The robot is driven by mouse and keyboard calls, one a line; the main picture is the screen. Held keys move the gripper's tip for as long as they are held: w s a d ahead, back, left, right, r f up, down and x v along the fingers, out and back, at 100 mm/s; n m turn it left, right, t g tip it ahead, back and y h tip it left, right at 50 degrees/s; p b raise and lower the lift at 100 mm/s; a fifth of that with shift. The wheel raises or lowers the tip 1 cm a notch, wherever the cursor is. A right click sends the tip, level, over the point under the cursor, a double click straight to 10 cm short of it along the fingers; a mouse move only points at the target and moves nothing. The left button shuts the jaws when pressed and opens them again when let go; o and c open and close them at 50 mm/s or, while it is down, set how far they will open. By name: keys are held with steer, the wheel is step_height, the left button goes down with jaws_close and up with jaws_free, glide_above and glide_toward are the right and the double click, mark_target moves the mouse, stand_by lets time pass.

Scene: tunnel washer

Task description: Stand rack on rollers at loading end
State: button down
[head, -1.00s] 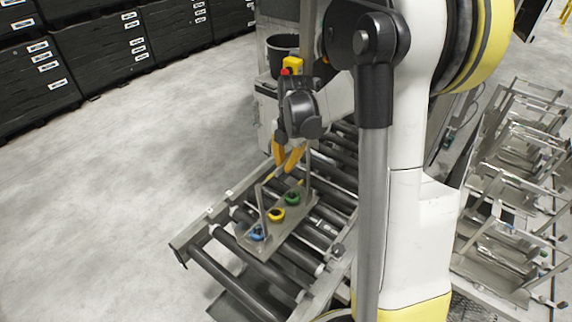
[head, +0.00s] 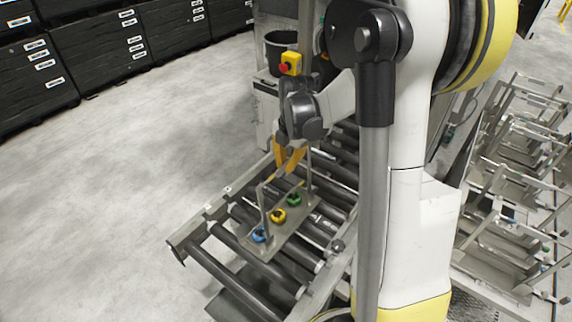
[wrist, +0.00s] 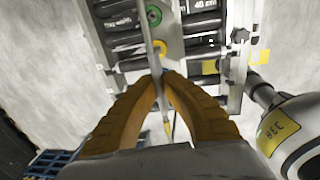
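The rack (head: 270,246) is a flat metal plate with an upright handle frame and blue, yellow and green round pieces in a row. It is upright at the near end of the roller conveyor (head: 205,257), over the dark rollers; whether its underside touches them I cannot tell. My gripper (head: 284,172) has its orange fingers together on the handle's top bar. In the wrist view, the fingertips (wrist: 157,73) meet at the thin bar, with the green piece (wrist: 154,16) and yellow piece (wrist: 160,46) beyond. The fingers hide part of the bar.
Several metal racks (head: 520,190) stand at the right, behind my arm. A yellow box with a red button (head: 289,63) and a dark bucket (head: 283,48) are at the conveyor's far end. Black crates (head: 100,50) line the back left. The floor left of the conveyor is clear.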

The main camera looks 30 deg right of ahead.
steer(key=shift+s+f+b, duration=0.1)
steer(key=shift+f+b, duration=0.45)
steer(key=shift+b, duration=0.1)
stand_by(0.6)
steer(key=c, duration=1.4)
jaws_free()
steer(key=r, duration=0.4)
steer(key=s+r, duration=0.1)
steer(key=r, duration=0.7)
steer(key=shift+s+d, duration=0.15)
steer(key=shift+d, duration=0.05)
steer(key=shift+f, duration=0.1)
